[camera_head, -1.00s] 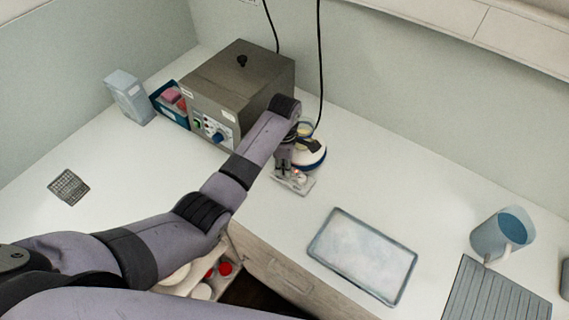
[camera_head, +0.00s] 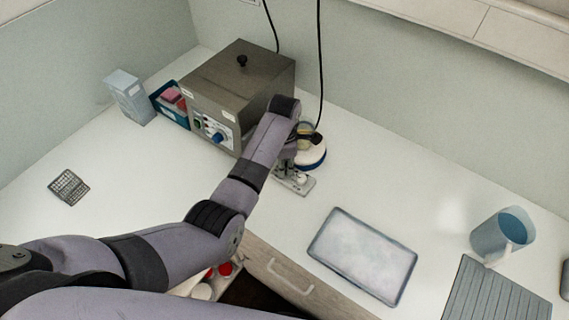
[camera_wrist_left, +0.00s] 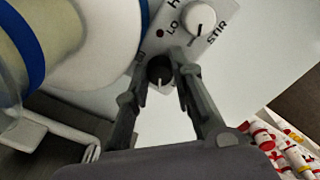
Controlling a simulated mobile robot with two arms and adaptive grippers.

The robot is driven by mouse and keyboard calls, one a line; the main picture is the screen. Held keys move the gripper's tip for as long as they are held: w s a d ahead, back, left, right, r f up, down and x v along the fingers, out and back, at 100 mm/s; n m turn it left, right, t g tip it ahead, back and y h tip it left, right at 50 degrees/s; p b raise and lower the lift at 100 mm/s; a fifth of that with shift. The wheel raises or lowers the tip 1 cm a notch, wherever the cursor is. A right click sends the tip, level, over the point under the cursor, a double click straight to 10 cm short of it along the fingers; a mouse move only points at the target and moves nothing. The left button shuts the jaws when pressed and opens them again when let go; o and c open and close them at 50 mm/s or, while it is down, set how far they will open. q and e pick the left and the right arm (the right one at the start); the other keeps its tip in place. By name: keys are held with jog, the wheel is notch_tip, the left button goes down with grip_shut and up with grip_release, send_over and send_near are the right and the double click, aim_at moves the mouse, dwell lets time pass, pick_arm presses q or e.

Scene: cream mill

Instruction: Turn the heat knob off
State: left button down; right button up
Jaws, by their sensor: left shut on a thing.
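The hotplate stirrer, with a round white top (camera_head: 312,157) with a blue rim, stands on the counter; its grey front panel (camera_head: 299,185) is partly behind my arm. The label beside the dark knob is partly cut off. A small lamp (camera_wrist_left: 160,33) looks dark red. My left gripper (camera_wrist_left: 170,66) is shut on the dark knob, whose pale mark points down in the picture. My right gripper is out of view.
A steel box with a blue knob (camera_head: 237,85) stands left of my forearm. A drawer (camera_head: 280,272) is below the front edge.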

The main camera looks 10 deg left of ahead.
pick_arm(q)
jog(key=shift+w+r, duration=0.1)
jog(key=c, duration=1.4)
grip_release()
jog(key=shift+o, duration=0.2)
notch_tip(320, 180, up, 12)
